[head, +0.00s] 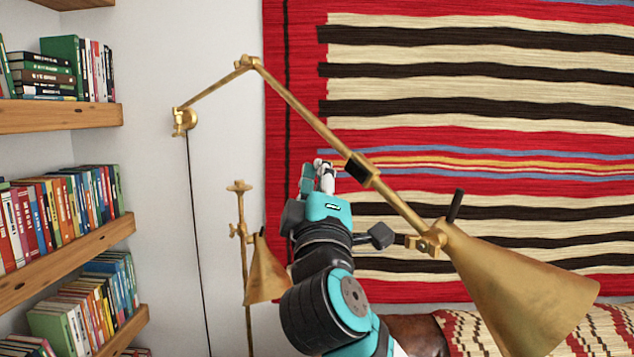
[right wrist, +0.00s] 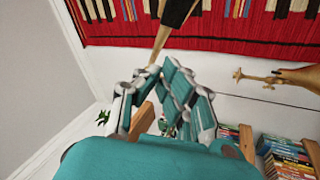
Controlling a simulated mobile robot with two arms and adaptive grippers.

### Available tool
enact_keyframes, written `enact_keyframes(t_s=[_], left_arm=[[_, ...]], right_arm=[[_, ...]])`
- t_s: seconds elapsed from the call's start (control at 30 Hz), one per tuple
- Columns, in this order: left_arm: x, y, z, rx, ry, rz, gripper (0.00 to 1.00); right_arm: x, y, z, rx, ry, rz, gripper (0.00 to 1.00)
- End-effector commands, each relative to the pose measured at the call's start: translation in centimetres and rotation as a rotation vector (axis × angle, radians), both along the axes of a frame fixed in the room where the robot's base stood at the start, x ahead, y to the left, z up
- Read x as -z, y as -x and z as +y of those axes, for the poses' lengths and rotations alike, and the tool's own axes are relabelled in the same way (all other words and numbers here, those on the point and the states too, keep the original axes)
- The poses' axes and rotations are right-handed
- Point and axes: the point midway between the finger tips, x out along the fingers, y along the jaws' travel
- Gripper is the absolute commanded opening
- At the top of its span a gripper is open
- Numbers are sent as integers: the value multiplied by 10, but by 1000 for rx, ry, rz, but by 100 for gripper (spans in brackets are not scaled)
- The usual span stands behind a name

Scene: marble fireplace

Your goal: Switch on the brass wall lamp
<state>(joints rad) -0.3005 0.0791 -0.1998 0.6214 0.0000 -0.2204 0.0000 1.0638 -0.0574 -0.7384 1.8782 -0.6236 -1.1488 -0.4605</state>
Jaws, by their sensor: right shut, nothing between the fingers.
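The brass wall lamp (head: 310,117) has a jointed arm running from a wall mount (head: 184,121) at the left down to a cone shade (head: 522,292) at lower right. A black sleeve (head: 361,168) sits on the arm, and a black handle (head: 455,206) rises near the shade. I see no glow; the inside of the shade is hidden. My right gripper (head: 322,178) is shut and empty, left of and close to the black sleeve. In the right wrist view, the gripper (right wrist: 160,75) points at the brass arm (right wrist: 161,40); I cannot tell whether they touch. My left gripper is not in view.
A smaller brass lamp (head: 266,274) on a stand is left of my right arm. Wooden bookshelves (head: 60,118) line the left side. A striped rug (head: 480,140) hangs behind the lamp. A patterned cover (head: 605,328) lies at lower right.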

Motion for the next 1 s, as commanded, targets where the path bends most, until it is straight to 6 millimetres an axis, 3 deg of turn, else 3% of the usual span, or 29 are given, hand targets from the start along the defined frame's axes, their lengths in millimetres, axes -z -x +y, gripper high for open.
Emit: enact_keyframes(t_s=[0.23, 1.0], left_arm=[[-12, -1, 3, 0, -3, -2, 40], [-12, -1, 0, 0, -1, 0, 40]], right_arm=[[-1, -22, -19, 4, 1, 2, 0], [-2, -30, -23, 54, -23, 24, 0]])
